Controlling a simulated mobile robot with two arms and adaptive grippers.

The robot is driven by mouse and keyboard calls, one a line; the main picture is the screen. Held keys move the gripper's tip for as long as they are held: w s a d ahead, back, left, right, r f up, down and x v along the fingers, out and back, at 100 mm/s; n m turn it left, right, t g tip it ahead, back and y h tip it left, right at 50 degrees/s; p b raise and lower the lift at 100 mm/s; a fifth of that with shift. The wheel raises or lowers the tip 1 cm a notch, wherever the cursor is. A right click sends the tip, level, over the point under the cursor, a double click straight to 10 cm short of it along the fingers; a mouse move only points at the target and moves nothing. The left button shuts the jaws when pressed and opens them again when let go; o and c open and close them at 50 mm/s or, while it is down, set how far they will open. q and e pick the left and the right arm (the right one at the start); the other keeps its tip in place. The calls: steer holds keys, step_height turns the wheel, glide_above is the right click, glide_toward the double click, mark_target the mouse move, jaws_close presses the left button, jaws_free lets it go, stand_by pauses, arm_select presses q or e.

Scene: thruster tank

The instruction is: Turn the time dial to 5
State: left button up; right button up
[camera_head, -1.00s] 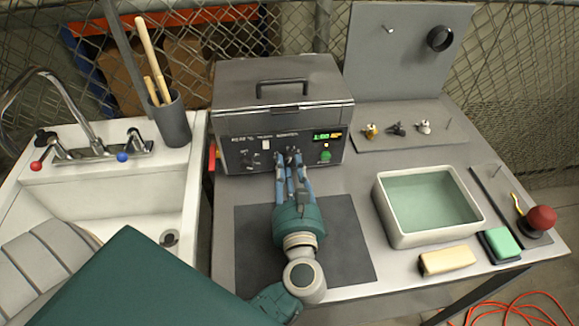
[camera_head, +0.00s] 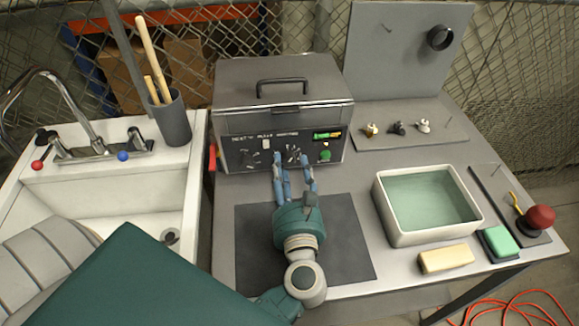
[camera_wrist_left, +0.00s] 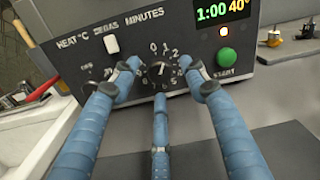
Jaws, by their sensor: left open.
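The time dial (camera_wrist_left: 160,69), black with a white mark and white numbers around it, is on the front panel of a grey ultrasonic cleaner (camera_head: 232,85). In the head view the dial (camera_head: 293,155) is just beyond my fingertips. In the wrist view its mark points roughly up, near the 1; the exact setting is hard to read. My right gripper is not seen.
A green START button (camera_wrist_left: 226,57) is right of the dial; a heat dial (camera_wrist_left: 92,87) is left, partly hidden by a finger. A dark mat (camera_head: 348,240) lies below my gripper. A water-filled tray (camera_head: 448,232) stands right, a sink (camera_head: 110,205) left.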

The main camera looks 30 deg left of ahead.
arm_select(q)
steer(key=v, duration=1.1)
steer(key=shift+s+d, duration=0.15)
steer(key=shift+s, duration=0.05)
